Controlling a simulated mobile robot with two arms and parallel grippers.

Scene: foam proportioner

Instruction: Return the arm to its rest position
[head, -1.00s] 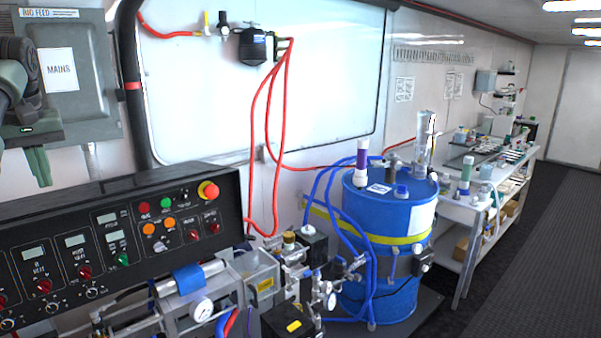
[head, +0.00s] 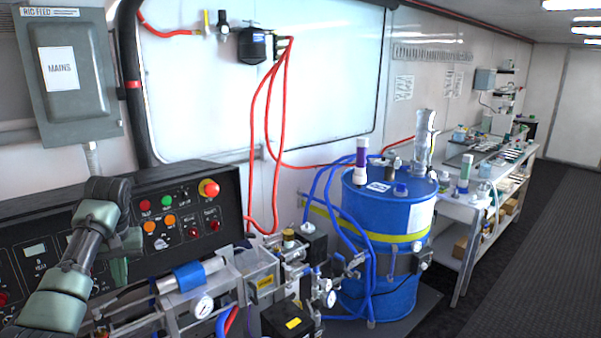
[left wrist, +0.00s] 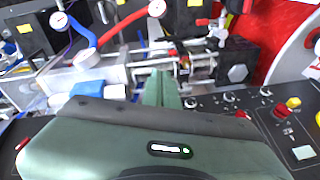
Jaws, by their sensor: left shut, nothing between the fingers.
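My left arm (head: 70,270) comes in from the lower left in the head view, in front of the black control panel (head: 178,200). My left gripper (head: 119,270) points down by the panel's lower edge, partly hidden behind the arm's own links. In the left wrist view the green fingers of this gripper (left wrist: 162,88) are together with nothing between them. Beyond them are the metal frame and fittings of the machine; I cannot tell the exact gap. My right gripper is in neither view.
The proportioner's gauge (head: 203,307) and pump parts lie right of the arm. A blue drum (head: 385,260) with hoses stands further right. A grey mains box (head: 75,75) hangs on the wall. The dark floor aisle (head: 545,270) at right is clear.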

